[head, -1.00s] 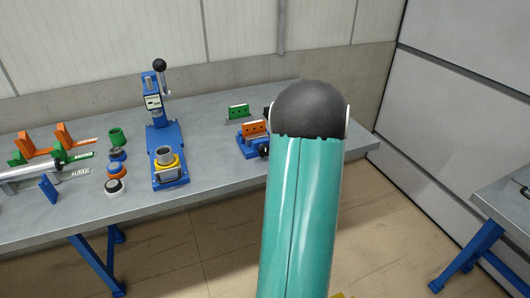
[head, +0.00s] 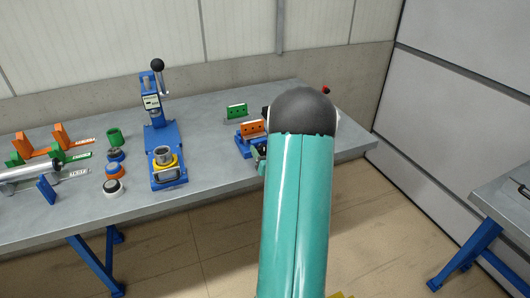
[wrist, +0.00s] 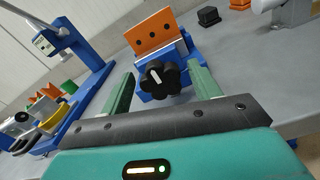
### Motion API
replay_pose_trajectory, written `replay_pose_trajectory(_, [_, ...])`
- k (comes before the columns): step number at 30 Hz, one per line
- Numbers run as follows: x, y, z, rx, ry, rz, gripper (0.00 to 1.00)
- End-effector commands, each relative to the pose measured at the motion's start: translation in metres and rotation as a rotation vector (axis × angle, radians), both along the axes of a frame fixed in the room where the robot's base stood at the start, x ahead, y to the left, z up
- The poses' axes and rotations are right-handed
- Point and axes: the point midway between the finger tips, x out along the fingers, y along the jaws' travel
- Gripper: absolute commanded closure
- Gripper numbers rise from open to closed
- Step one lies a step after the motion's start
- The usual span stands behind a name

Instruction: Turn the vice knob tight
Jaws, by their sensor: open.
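The vice knob is a black lobed knob (wrist: 160,78) with a white mark, on the front of the blue vice (wrist: 178,50). An orange block with dark holes (wrist: 155,40) stands in the vice. My gripper (wrist: 161,80) is open in the wrist view, with one green finger on each side of the knob; I cannot tell whether they touch it. In the head view the vice (head: 243,146) and the orange block (head: 253,128) show in part. My teal arm hides the knob and gripper there.
A blue lever press (head: 160,130) stands left of the vice on the grey bench (head: 215,165). A green block (head: 236,111) is behind the vice. Round parts (head: 114,187) and orange and green brackets (head: 62,136) lie further left. Black blocks (wrist: 208,16) sit behind the vice.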

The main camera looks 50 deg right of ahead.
Motion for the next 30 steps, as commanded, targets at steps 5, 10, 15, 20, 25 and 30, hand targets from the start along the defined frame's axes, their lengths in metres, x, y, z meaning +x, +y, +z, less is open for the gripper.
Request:
replay_pose_trajectory(5, [-0.0003, 0.0, -0.0001, 0.0, 0.0, -0.001, 0.42])
replay_pose_trajectory(10, [-0.0005, 0.0001, -0.0001, 0.0, 0.0, -0.001, 0.75])
replay_pose_trajectory(15, [-0.0006, 0.0002, -0.0001, 0.002, -0.001, 0.0, 0.82])
replay_pose_trajectory(20, [-0.0006, 0.0002, -0.0002, 0.019, -0.01, 0.0, 0.82])
replay_pose_trajectory(25, [-0.0006, 0.0002, -0.0004, 0.07, -0.04, 0.0, 0.82])
replay_pose_trajectory(30, [-0.0006, 0.0, -0.0006, 0.164, -0.096, 0.0, 0.82])
